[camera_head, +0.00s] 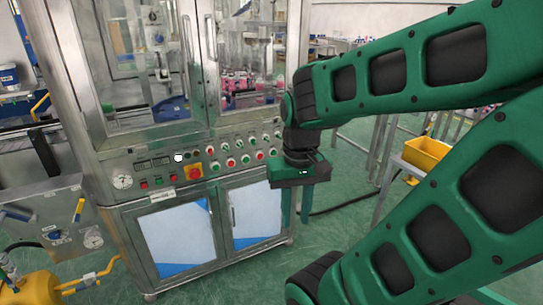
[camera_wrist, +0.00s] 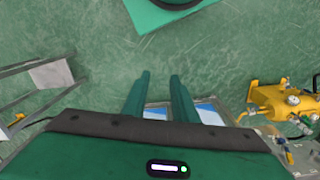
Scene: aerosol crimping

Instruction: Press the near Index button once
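The control panel (camera_head: 140,167) runs along the front of the steel machine. It carries several green and red buttons, a white round button (camera_head: 178,158), a red mushroom button on a yellow plate (camera_head: 194,171), and a gauge. The labels are too small to read, so I cannot tell which button is Index. My gripper (camera_head: 295,222) hangs fingers down, to the right of the panel and apart from it. In the wrist view its two fingers (camera_wrist: 160,76) stand apart with nothing between them, so it is open and empty.
Lower cabinet doors (camera_head: 177,237) sit below the panel, and glazed doors (camera_head: 145,60) above it. A yellow bin (camera_head: 425,154) is on a stand at the right. Yellow equipment (camera_head: 40,287) is at the lower left. Green floor (camera_head: 225,284) before the machine is clear.

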